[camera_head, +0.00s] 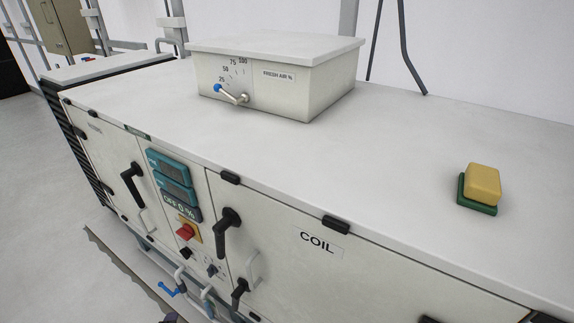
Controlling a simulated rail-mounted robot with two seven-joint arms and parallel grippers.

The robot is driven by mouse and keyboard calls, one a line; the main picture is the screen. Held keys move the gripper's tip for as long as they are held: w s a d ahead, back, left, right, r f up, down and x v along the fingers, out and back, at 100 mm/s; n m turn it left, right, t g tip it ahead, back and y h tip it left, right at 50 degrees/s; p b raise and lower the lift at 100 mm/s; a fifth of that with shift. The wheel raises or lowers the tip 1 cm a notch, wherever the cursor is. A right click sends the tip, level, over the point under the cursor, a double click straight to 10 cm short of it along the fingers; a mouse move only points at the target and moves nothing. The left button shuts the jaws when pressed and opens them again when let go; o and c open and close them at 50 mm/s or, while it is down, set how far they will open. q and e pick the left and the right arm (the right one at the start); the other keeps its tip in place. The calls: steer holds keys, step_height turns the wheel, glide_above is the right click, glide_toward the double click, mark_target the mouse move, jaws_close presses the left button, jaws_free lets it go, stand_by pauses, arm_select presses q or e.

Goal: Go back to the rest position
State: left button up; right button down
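Neither of my grippers can be made out in the head view. A small dark shape cut off at the bottom edge, left of centre, is too little to identify. The long white cabinet (330,150) runs diagonally across the view. A yellow block (483,181) rests on a green base (477,203) at the right of its top. No pots or scale are in view.
A box with a dial and lever (310,90) stands on the cabinet's back part. The front has black handles (228,228), teal displays (170,178) and a red switch (186,231). The cabinet top between box and block is clear. Grey floor (40,170) shows at left.

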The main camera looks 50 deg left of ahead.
arm_select(q)
steer(key=w+d+r+n+g+h+p, duration=0.45)
steer(key=d+r+n, duration=0.55)
steer(key=d, duration=0.4)
steer(key=w+d+r+m+t+h+p, duration=0.1)
steer(key=d+r+m+h+p, duration=0.15)
steer(key=d+r+p, duration=0.85)
steer(key=w+d+r+m+t+h+p, duration=0.1)
steer(key=d+r+m+h+p, duration=0.15)
steer(key=d+r+p, duration=0.85)
step_height(320, 180, up, 48)
steer(key=s+a+p, duration=0.1)
steer(key=a+p, duration=0.1)
steer(key=p, duration=3.7)
steer(key=shift+s+r+h, duration=0.2)
steer(key=shift+s+h, duration=0.05)
steer(key=shift+h, duration=0.2)
